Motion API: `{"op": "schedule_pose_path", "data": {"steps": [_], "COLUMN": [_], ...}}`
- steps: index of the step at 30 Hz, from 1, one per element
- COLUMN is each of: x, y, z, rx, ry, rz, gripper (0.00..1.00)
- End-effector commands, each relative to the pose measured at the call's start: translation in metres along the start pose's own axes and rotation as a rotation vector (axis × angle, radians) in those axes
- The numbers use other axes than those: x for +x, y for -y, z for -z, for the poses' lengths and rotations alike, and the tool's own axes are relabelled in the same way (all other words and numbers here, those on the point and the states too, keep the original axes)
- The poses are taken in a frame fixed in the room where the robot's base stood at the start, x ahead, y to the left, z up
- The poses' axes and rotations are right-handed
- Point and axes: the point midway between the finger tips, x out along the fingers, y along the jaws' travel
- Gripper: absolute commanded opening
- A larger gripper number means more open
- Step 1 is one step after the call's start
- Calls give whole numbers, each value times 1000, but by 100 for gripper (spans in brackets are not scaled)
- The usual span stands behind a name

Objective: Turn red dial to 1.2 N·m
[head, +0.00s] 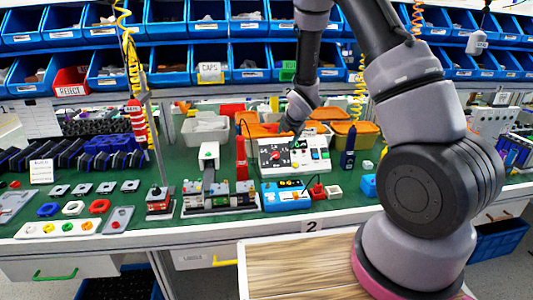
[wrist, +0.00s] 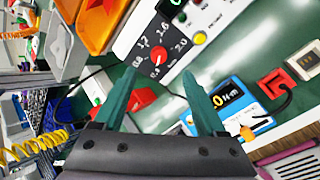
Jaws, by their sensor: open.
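The red dial (wrist: 159,54) sits on a dark scale with 0.8, 1.2, 1.6 and 2.0 around it. Its pointer is too small to read surely. In the head view the dial (head: 275,156) is on the front of a white control box (head: 264,169). My gripper (wrist: 157,76) is open and empty, its two green fingers apart on either side of the dial's line. The fingertips appear short of the dial, with no contact visible. In the head view my gripper (head: 290,124) is small and partly hidden near the box's top.
A blue meter (head: 286,196) with a lit display stands in front of the box, a red plug (head: 317,190) beside it. Orange bins (head: 262,128) lie behind. A fixture (head: 218,194) stands left. A yellow button (wrist: 200,38) is right of the dial in the wrist view.

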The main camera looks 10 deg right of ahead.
Motion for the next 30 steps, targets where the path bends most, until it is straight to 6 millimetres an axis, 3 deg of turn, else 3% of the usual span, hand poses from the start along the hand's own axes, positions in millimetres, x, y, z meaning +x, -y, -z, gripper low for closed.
{"op": "schedule_pose_path", "data": {"steps": [4, 11, 21, 30], "x": [20, 46, 108, 129], "y": [8, 8, 8, 7], "z": [12, 13, 14, 14], "rx": [-111, -130, -125, -126], "ry": [-16, -18, -18, -18], "rz": [-4, -6, -5, -6], "gripper": [74, 74, 74, 74]}}
